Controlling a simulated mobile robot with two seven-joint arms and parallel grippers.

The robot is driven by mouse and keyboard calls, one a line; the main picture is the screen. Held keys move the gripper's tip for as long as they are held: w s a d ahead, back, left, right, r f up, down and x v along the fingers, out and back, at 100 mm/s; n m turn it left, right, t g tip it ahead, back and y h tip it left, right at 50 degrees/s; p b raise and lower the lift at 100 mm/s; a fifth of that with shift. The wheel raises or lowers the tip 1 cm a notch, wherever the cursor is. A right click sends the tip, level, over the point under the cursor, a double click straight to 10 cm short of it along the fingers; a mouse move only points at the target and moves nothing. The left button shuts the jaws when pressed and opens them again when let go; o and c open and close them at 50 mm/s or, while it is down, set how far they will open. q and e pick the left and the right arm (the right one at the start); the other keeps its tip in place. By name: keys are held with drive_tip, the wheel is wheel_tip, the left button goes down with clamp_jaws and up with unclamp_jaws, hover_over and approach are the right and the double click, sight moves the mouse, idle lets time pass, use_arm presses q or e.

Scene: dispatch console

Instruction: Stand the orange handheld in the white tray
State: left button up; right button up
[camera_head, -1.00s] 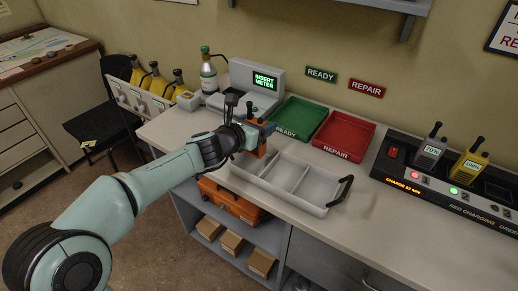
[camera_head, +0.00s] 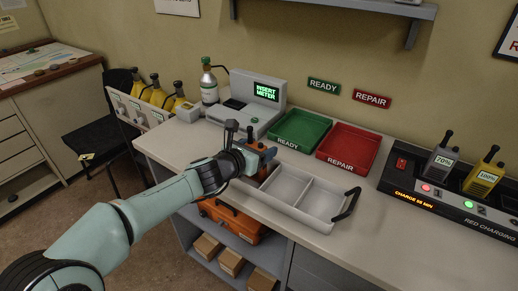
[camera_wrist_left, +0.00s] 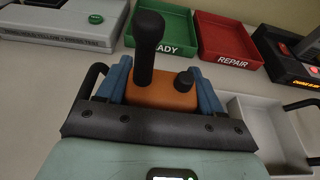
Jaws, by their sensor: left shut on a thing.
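My left gripper (camera_head: 260,160) is shut on the orange handheld (camera_wrist_left: 165,95). In the left wrist view the handheld is upright, its black antenna and knob on top, between the blue finger pads. In the head view only bits of its orange body show past the fingers. The white tray (camera_head: 290,213) is on the counter with open compartments and a black handle at its right end. The handheld is at the tray's left end; I cannot tell whether its base touches the tray floor. The tray also shows in the left wrist view (camera_wrist_left: 285,150). My right gripper is not in view.
A green READY tray (camera_head: 296,144) and a red REPAIR tray (camera_head: 341,163) sit behind the white tray. A grey console (camera_head: 243,117) stands at back left. A charger (camera_head: 440,205) with two handhelds is at right. The counter right of the white tray is clear.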

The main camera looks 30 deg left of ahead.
use_arm(q)
drive_tip(key=o, duration=1.2)
drive_tip(key=shift+o, duration=0.2)
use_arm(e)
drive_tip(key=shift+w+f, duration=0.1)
use_arm(q)
drive_tip(key=shift+s+r, duration=0.15)
drive_tip(key=shift+r, duration=0.1)
drive_tip(key=d+p+v, duration=0.1)
drive_tip(key=p+v, duration=0.1)
drive_tip(key=v, duration=0.9)
drive_tip(key=shift+s+a+p, duration=0.35)
drive_tip(key=shift+a+p, duration=0.05)
drive_tip(key=shift+a, duration=0.1)
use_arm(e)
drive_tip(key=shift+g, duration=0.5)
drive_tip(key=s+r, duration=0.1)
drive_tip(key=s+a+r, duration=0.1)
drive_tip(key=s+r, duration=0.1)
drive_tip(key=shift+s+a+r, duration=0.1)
